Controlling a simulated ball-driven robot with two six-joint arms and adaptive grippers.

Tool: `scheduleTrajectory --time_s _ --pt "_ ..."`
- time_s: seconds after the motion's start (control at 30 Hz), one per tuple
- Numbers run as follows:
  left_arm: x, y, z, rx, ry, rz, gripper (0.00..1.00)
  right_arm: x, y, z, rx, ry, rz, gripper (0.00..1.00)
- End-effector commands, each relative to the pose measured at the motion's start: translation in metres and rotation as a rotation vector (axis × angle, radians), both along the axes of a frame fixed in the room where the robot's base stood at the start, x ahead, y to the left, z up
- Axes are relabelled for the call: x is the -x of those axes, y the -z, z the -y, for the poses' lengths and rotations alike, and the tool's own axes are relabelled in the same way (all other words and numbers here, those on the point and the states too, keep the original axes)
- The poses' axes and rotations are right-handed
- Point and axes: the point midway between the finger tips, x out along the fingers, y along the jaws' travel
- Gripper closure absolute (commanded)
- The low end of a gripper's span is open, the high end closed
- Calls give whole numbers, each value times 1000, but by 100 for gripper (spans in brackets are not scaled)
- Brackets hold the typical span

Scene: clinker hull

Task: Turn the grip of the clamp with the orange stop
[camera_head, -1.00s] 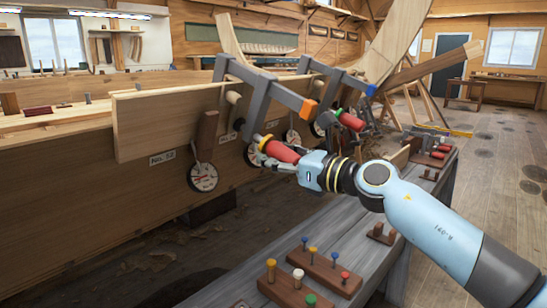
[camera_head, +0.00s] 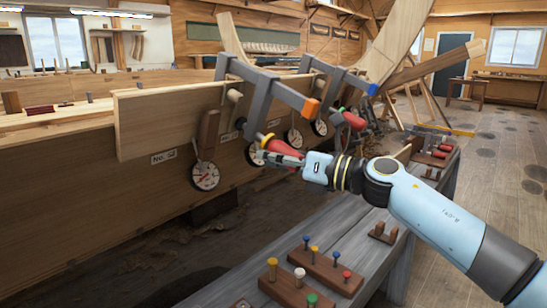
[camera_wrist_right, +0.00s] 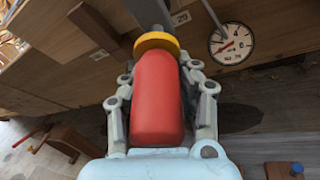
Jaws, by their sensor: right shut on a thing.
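The clamp with the orange stop (camera_head: 311,107) is a grey frame (camera_head: 262,88) over the upper edge of the plank. Its red grip (camera_head: 283,147) has a yellow collar and hangs at the clamp's lower end. My right gripper (camera_head: 272,155) is shut on this red grip, its fingers along both sides. In the right wrist view the red grip (camera_wrist_right: 157,98) lies between the fingers, with the yellow collar (camera_wrist_right: 157,43) just beyond the fingertips. My left gripper is not in view.
A second clamp with a blue stop (camera_head: 371,89) and red grip (camera_head: 354,121) stands just behind to the right. Round dials, one (camera_head: 206,176) low on the left, hang along the hull plank (camera_head: 165,125). The grey bench (camera_head: 345,210) below carries pegs in wooden blocks.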

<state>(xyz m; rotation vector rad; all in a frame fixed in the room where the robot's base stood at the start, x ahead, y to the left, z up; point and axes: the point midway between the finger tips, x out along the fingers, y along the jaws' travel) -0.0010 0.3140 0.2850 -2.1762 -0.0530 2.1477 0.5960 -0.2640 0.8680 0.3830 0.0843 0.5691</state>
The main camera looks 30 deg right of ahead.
Motion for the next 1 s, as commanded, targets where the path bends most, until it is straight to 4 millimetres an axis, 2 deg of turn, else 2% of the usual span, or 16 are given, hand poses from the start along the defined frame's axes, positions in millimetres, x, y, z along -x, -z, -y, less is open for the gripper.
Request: scheduleTrajectory --time_s 0.63,0.67,0.87,1.0 --pt "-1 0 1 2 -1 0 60 1 -1 -2 -51 -25 -24 100" --pt "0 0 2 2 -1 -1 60 1 -1 -2 -51 -25 -24 68" --pt "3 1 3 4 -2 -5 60 1 -1 -1 -51 -24 -23 42" --pt "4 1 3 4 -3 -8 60 1 -1 -1 -51 -23 -23 41"
